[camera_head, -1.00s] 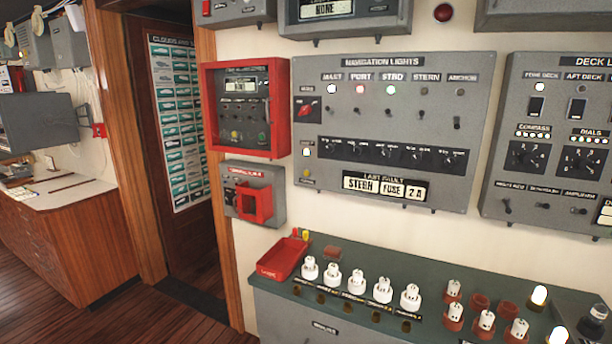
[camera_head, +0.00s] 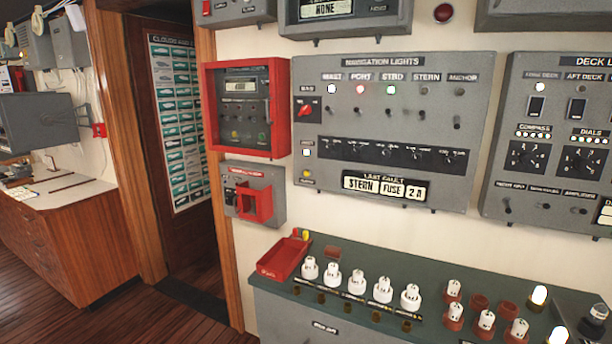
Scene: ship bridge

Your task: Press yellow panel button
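The grey navigation lights panel (camera_head: 400,172) is on the wall in the middle of the view. A small yellow button (camera_head: 306,174) sits at its lower left edge, below a white lit button (camera_head: 306,153) and a red rotary knob (camera_head: 305,110). Another small yellowish button (camera_head: 235,134) shows inside the red-framed box (camera_head: 264,152) to the left. I cannot tell from the picture which of the two the task means. Neither of my grippers is in view, and nothing covers either button.
A green-topped console (camera_head: 350,250) juts out below the panel, carrying white plugs (camera_head: 356,281), a red tray (camera_head: 284,259) and lit bulbs (camera_head: 539,296). A grey box with a red guard (camera_head: 256,204) is on the wall. Open wooden floor (camera_head: 160,325) lies lower left.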

